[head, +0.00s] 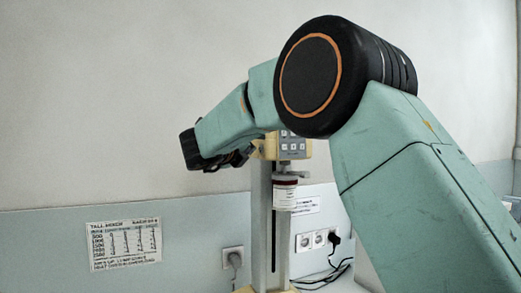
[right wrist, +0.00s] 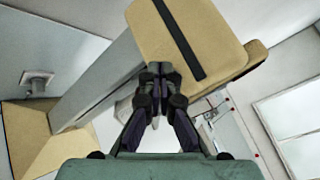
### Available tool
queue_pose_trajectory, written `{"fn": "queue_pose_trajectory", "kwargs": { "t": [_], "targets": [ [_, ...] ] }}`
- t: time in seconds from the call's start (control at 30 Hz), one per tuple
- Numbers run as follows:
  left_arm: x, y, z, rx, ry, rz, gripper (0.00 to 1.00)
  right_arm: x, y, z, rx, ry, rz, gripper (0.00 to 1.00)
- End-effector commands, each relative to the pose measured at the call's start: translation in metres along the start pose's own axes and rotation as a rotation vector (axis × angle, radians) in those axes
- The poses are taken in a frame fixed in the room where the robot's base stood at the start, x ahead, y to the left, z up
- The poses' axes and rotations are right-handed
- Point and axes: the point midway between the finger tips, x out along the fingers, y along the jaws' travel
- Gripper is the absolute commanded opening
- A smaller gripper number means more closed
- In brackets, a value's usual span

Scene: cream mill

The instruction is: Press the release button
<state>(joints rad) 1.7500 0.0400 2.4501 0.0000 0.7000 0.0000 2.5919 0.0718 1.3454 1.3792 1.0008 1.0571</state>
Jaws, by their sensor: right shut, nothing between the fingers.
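The mill (head: 262,225) is an upright stand with a grey column and a cream head, mostly behind my right arm in the head view. A small keypad panel (head: 293,146) shows on its head, and a white jar with a dark red band (head: 285,193) hangs under it. My right gripper (head: 246,156) is at the head's left side. In the right wrist view its fingers (right wrist: 160,72) are closed and empty, in front of the cream head (right wrist: 205,65) with a black strip. I cannot tell whether they touch it. I cannot make out the release button. My left gripper is not in view.
A printed chart (head: 125,244) is on the wall at left. Wall sockets (head: 318,240) with a black plug and cables are behind the mill at right, and another socket (head: 233,257) is left of it.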

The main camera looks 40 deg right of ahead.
Motion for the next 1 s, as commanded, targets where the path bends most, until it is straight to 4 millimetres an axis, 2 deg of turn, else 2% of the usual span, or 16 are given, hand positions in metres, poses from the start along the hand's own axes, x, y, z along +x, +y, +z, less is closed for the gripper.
{"fn": "queue_pose_trajectory", "kwargs": {
  "t": [1.0],
  "targets": [
    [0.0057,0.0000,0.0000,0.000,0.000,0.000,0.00,0.0063,-0.0055,-0.0054,0.000,0.000,0.000,0.00]
  ]
}}
